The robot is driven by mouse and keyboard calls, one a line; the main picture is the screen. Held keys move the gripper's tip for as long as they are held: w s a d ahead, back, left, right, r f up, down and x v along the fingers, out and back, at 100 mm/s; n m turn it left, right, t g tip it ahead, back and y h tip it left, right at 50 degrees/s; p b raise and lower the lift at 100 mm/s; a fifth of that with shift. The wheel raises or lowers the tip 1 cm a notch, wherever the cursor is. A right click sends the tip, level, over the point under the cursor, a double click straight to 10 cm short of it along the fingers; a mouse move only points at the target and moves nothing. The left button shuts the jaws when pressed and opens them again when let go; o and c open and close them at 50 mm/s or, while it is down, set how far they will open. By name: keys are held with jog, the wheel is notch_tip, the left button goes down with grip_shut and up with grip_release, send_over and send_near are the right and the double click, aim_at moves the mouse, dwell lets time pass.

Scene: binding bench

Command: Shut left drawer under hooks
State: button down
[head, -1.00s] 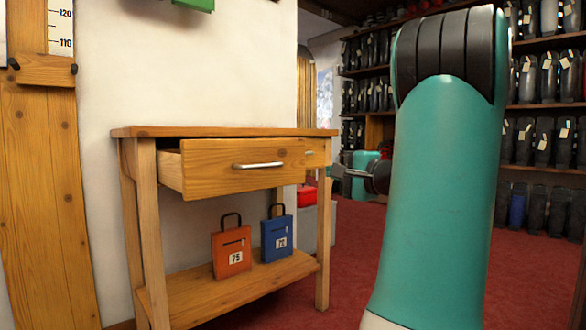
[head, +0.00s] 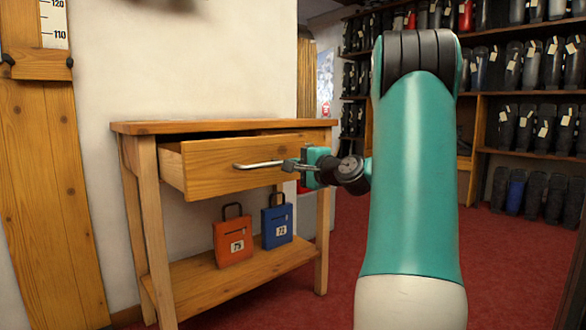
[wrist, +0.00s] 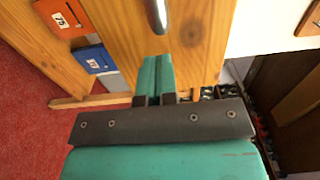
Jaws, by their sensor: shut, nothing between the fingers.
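The wooden drawer (head: 215,170) under the tabletop stands pulled out, its side and dark inside showing at the left. Its front also shows in the wrist view (wrist: 198,45). A silver bar handle (head: 258,165) runs across the front and shows at the top of the wrist view (wrist: 157,14). My gripper (head: 288,165) is at the right end of the handle, in front of the drawer. Its teal fingers (wrist: 157,63) are together and empty, pointing toward the drawer front. I cannot tell whether they touch it. No hooks are clearly visible.
The wooden table (head: 150,127) stands against a white wall. An orange tag-like case (head: 233,243) and a blue one (head: 277,228) stand on its lower shelf (head: 215,280). Boot racks (head: 520,95) fill the back right. Red carpet (head: 500,270) is open at right.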

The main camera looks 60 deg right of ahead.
jog(key=shift+w+d, duration=0.2)
jog(key=shift+w, duration=0.35)
jog(key=shift+a, duration=0.1)
